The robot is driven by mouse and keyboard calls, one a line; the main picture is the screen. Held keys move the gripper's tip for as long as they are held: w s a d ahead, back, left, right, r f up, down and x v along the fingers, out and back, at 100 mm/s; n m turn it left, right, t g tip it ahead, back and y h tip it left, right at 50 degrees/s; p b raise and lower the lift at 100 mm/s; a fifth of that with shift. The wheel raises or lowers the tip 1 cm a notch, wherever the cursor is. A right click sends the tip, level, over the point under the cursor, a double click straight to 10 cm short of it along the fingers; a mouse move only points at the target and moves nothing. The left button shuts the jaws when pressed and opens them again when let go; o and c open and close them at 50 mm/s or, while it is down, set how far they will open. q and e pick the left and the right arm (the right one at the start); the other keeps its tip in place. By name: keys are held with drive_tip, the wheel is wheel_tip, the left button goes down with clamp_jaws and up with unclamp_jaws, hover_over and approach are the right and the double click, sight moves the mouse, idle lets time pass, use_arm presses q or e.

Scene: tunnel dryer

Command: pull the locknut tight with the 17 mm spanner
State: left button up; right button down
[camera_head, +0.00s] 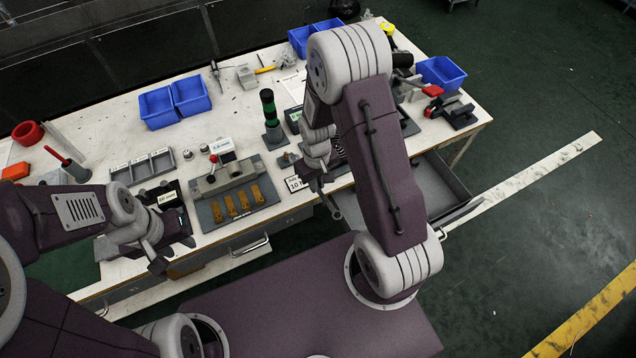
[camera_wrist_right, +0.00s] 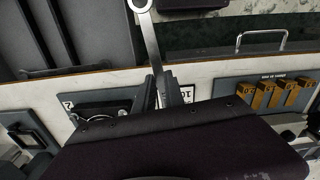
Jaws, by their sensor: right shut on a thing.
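My right gripper (camera_head: 321,186) is over the front edge of the workbench in the head view. In the right wrist view my right gripper (camera_wrist_right: 165,95) is shut on the grey metal spanner (camera_wrist_right: 152,45). The spanner's ring end points away from the jaws, out past the bench edge; its size mark cannot be read. My left gripper (camera_head: 157,262) hangs by the bench's front left edge, away from the spanner; its jaw opening is not clear. I cannot make out the locknut; the right arm hides part of the bench.
The workbench (camera_head: 240,110) carries a fixture with orange blocks (camera_head: 238,202), a grey divided tray (camera_head: 140,167), a green and black post (camera_head: 269,115) and several blue bins (camera_head: 157,107). An open drawer (camera_head: 440,180) juts out at the right.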

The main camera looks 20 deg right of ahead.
drive_tip(key=shift+w+a+f+b, duration=0.1)
drive_tip(key=shift+f+b, duration=0.15)
drive_tip(key=shift+f, duration=0.15)
drive_tip(key=shift+w+a+f+b, duration=0.1)
drive_tip(key=shift+f+b, duration=0.15)
drive_tip(key=shift+f, duration=0.15)
drive_tip(key=shift+w+a+r, duration=0.15)
drive_tip(key=shift+w+a, duration=0.1)
drive_tip(key=shift+w, duration=0.25)
drive_tip(key=shift+w+a+p, duration=0.2)
drive_tip(key=shift+w+a, duration=0.05)
drive_tip(key=shift+w, duration=0.3)
drive_tip(key=shift+w+a+p, duration=0.2)
drive_tip(key=shift+w, duration=0.3)
drive_tip(key=shift+s+d, duration=0.3)
drive_tip(key=shift+s, duration=0.3)
drive_tip(key=shift+s+d, duration=0.25)
drive_tip(key=shift+s, duration=0.4)
drive_tip(key=shift+s+d, duration=0.3)
drive_tip(key=shift+s, duration=0.3)
drive_tip(key=shift+p, duration=0.3)
wheel_tip(320, 180, up, 6)
drive_tip(key=p, duration=0.5)
drive_tip(key=shift+r+p, duration=0.1)
drive_tip(key=shift+p, duration=0.25)
